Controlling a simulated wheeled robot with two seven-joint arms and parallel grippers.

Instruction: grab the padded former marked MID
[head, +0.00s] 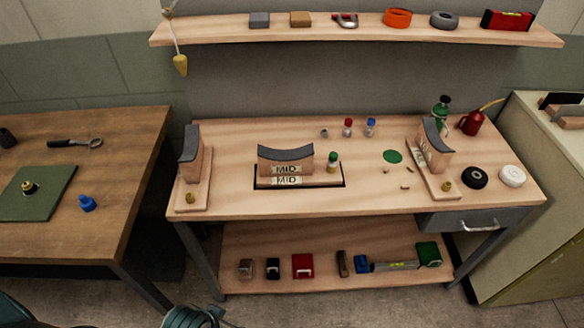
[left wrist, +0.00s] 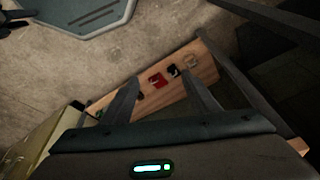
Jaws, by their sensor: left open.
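The padded former marked MID (head: 286,160) stands at the middle of the workbench, a wooden block with a dark curved pad on top and a MID label on its front. It sits at a dark-edged base plate (head: 320,181) that carries a second MID label. A green-capped bottle (head: 332,161) stands right by its right end. In the left wrist view my left gripper (left wrist: 166,88) is open and empty, with the lower shelf and floor beyond it. The former does not show in that view. My right gripper is not in view.
Similar padded formers stand at the bench's left (head: 191,165) and right (head: 433,150). Small red (head: 348,127) and blue (head: 370,127) bottles stand behind. A plumb bob (head: 180,65) hangs at the upper left. The bench front (head: 300,206) is clear.

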